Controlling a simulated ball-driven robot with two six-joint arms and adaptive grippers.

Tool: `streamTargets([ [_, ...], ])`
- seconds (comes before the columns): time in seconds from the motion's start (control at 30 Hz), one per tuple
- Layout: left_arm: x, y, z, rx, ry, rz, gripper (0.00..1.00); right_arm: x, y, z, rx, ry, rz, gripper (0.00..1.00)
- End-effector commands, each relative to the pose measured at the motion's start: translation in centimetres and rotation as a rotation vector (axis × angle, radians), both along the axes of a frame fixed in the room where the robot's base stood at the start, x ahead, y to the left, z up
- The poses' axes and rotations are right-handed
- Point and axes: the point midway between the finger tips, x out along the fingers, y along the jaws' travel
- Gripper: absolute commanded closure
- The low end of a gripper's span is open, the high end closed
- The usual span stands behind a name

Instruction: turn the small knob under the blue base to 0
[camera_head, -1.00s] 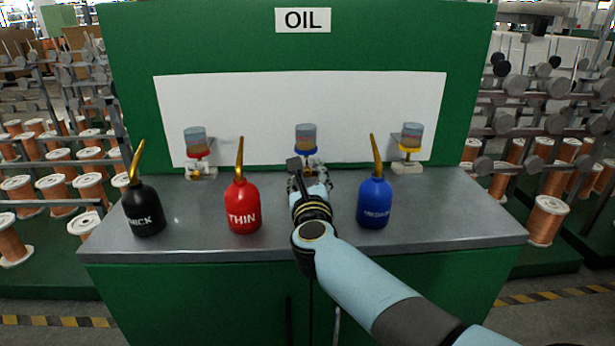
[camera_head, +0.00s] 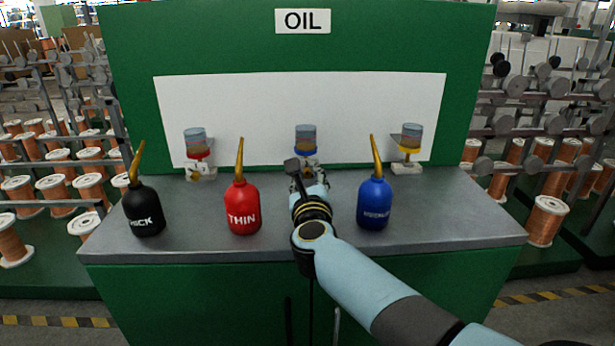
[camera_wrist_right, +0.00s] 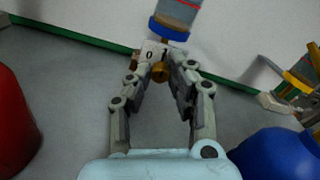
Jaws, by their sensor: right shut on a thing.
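The blue base (camera_head: 306,152) sits under the middle oil cup on the grey counter; it also shows in the right wrist view (camera_wrist_right: 168,29). Under it is a white block (camera_wrist_right: 150,50) with a "0" mark at its left and another mark to the right. The small brass knob (camera_wrist_right: 160,72) is on the front of this block, between my right gripper's fingertips (camera_wrist_right: 162,74). My right gripper is shut on the knob. In the head view my right gripper (camera_head: 308,182) mostly hides the block and the knob. My left gripper is not in view.
Black (camera_head: 143,208), red (camera_head: 243,205) and blue (camera_head: 374,203) oil cans stand on the counter (camera_head: 420,225). A red-based cup (camera_head: 196,143) is to the left and a yellow-based cup (camera_head: 411,137) to the right. A green panel stands behind.

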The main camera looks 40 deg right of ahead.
Motion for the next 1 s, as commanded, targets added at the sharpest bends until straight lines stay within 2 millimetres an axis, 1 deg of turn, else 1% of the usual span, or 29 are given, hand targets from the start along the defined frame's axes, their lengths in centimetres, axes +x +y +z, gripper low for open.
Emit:
streamTargets([
  [0.27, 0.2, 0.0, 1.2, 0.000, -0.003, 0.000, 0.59, 0.0, 0.1, 0.2, -0.137, 0.086, 0.001, 1.00],
  [0.7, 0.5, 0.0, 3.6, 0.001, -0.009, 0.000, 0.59, 0.0, 0.1, 0.1, -0.488, 0.301, 0.001, 1.00],
  [1.0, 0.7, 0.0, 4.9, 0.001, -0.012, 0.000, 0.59, 0.1, 0.1, 0.1, -0.694, 0.426, 0.001, 1.00],
])
